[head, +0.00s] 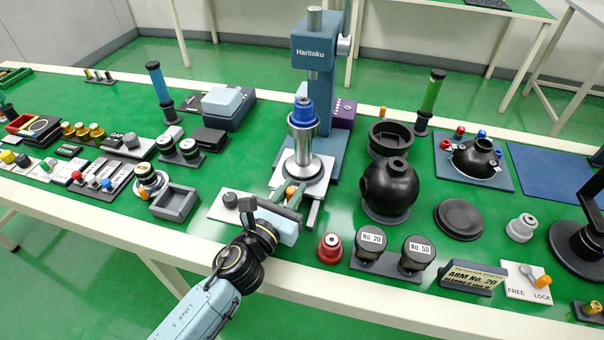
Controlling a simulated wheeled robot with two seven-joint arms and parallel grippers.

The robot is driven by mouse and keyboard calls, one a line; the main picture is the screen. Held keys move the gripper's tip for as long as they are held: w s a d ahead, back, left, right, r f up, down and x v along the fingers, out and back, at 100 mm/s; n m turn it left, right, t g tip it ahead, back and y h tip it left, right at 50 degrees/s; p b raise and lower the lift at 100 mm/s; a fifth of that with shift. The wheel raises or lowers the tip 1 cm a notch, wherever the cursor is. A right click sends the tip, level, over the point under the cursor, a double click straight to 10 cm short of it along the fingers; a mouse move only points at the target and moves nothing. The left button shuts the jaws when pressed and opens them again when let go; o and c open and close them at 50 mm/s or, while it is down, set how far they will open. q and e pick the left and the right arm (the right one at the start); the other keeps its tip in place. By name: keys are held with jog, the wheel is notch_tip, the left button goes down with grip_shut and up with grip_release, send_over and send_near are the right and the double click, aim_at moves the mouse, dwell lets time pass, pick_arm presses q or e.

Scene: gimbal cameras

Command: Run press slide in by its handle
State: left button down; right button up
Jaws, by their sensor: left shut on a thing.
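The blue-grey arbor press (325,55), marked Haritoku, stands at the middle of the bench. Its pale slide plate (316,184) lies at the front of the press base and carries a metal cylinder (303,145) with a blue top, under the ram. An orange handle part (291,191) shows at the slide's front edge. My left gripper (274,207) is at this front edge, shut on the slide handle. Its fingers and body hide most of the handle. My right gripper is not in view.
A small grey knob on a pale plate (229,201) sits close left of my gripper. A red ring piece (330,248) and the No. 20 cap (370,241) stand to the right. A black round flask (389,187) is right of the press. The bench's front edge passes under my arm.

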aim_at(301, 166)
pick_arm(q)
jog(key=shift+a+b+x, duration=0.25)
jog(key=shift+b+x, duration=0.05)
jog(key=shift+x, duration=1.15)
jog(key=shift+w+a+b+x, duration=0.1)
jog(key=shift+a+b+x, duration=0.1)
jog(key=shift+x, duration=0.6)
jog(key=shift+w+a+b+x, duration=0.1)
jog(key=shift+b+x, duration=0.1)
jog(key=shift+x, duration=0.6)
jog(key=shift+w+a+b+x, duration=0.1)
jog(key=shift+b+x, duration=0.1)
jog(key=shift+x, duration=0.6)
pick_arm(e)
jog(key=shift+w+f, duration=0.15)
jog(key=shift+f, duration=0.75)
pick_arm(q)
jog(key=shift+w, duration=0.1)
jog(key=c, duration=1.3)
grip_release()
jog(key=shift+w, duration=0.1)
jog(key=shift+c, duration=0.2)
jog(key=shift+f, duration=0.1)
